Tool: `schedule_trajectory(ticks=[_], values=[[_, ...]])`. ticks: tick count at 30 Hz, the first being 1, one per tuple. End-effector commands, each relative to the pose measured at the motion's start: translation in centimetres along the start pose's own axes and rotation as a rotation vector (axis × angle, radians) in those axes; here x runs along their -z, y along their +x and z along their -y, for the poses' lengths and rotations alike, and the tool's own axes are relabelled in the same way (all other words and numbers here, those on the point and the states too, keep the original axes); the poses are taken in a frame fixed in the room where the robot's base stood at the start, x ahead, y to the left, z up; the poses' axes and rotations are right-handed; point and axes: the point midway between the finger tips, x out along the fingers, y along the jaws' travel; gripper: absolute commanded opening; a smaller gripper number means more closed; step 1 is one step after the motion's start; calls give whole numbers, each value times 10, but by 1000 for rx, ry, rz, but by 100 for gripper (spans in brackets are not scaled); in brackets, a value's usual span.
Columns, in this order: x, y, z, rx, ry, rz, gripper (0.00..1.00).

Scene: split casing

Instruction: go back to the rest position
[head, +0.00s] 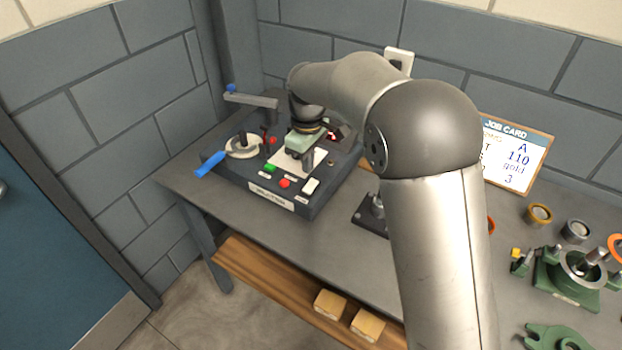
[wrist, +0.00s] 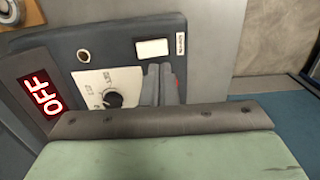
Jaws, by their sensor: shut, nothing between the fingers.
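My gripper (head: 296,158) is over the front panel of the dark heater box (head: 318,199), at the left of the workbench. In the wrist view its two fingers (wrist: 163,84) are together with nothing between them, beside the black dial (wrist: 112,98) on a white plate. The fingertips look close to the panel; I cannot tell whether they touch it. A display in the wrist view reads OFF in red (wrist: 41,94). My arm crosses the middle of the head view and hides part of the bench.
The box carries a blue-handled lever (head: 209,164), a green button (head: 270,167) and a red button (head: 285,183). A job card (head: 518,155) stands against the wall. Green casing parts (head: 568,290) and rings (head: 538,214) lie at right. Wooden blocks (head: 331,303) sit on the lower shelf.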

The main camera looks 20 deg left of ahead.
Motion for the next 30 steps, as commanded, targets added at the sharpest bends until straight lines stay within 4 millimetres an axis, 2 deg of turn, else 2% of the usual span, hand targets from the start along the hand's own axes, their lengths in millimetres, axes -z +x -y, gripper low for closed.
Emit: schedule_trajectory(ticks=[3, 17, 20, 23, 26, 27, 30], values=[[0, -9, 0, 0, 0, 0, 0], [0, -8, 0, 0, 1, 0, 0], [-12, -14, -2, -2, 32, -2, 0], [-49, -29, -5, -6, 135, -9, 0], [-112, -49, -1, -11, 311, -18, 0], [-141, -56, 4, -13, 393, -22, 0], [-210, -66, 27, -20, 604, -32, 0]])
